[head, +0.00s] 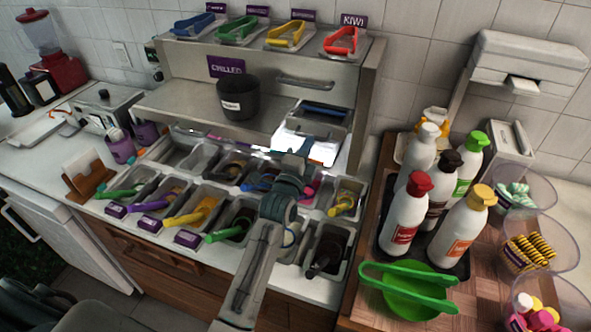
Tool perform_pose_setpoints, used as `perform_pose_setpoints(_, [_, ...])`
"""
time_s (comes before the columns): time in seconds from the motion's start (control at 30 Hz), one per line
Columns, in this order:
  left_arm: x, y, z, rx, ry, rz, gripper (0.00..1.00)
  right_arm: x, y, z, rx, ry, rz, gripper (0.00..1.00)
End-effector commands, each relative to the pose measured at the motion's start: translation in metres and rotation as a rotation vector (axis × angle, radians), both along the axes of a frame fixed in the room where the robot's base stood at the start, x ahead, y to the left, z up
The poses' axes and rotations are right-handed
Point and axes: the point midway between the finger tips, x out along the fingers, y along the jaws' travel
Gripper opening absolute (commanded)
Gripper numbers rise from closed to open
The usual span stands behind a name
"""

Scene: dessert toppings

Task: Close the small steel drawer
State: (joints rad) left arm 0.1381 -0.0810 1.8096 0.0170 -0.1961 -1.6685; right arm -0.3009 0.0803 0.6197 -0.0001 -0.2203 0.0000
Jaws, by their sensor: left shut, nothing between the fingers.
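The small steel drawer (322,107) stands out from the steel chilled unit (165,104), right of centre. Something blue lies in its upper part. A bright white surface shows just in front of it, and I cannot tell whether it is the drawer's front. My left arm reaches up from the bottom centre over the topping pans. My left gripper (301,154) is shut and empty, at the near side of this bright area. Its fingertips are small and partly lost against it, so I cannot tell whether they touch the drawer. My right gripper is not in view.
A black pot (238,98) stands on the steel shelf left of the drawer. Topping pans with coloured tongs fill the counter below. Sauce bottles (404,222) and a green bowl (412,303) stand on the right wooden board. Coloured tongs lie on the top ledge.

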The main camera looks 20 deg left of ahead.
Motion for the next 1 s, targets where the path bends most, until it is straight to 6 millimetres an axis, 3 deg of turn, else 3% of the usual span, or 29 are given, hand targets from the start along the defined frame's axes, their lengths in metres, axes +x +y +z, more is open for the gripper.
perform_pose_setpoints(0.2, [0.053,0.001,-0.002,0.002,-0.002,0.0,0.0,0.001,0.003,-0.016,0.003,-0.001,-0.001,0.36])
perform_pose_setpoints(0.43, [0.09,0.002,-0.002,0.002,0.0,0.0,0.0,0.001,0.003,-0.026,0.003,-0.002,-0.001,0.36])
perform_pose_setpoints(0.7, [0.109,0.002,-0.001,0.0,0.0,0.0,0.0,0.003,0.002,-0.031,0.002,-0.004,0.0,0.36])
perform_pose_setpoints(1.0, [0.111,0.002,0.003,0.001,-0.005,0.0,0.0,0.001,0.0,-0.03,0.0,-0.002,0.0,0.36])
